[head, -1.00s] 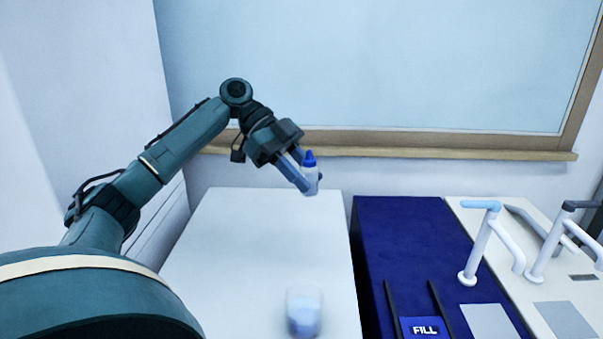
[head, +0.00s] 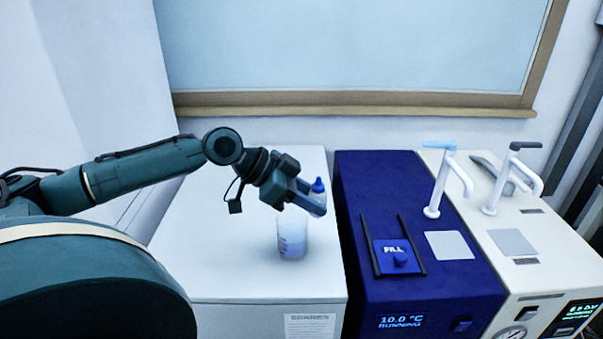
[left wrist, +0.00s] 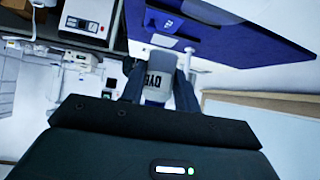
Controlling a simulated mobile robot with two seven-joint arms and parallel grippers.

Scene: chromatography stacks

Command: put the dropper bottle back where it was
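The dropper bottle has a blue cap (head: 318,186) and a pale body. My left gripper (head: 309,202) is shut on it and holds it upright, above the white worktop and close to the blue unit's left edge. In the left wrist view the bottle (left wrist: 158,72) sits between both fingers, with dark "DYE" lettering on its body. In the head view the near finger hides most of the body. A clear beaker (head: 292,241) with pale contents stands on the worktop below and just left of the bottle. My right gripper is not in view.
The white worktop (head: 215,260) is clear left of the beaker. The blue unit (head: 365,185) stands to its right, with a "FILL" lid (head: 393,256) and a lit display. A cream unit (head: 555,250) with white tube arms is further right. A wall and ledge lie behind.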

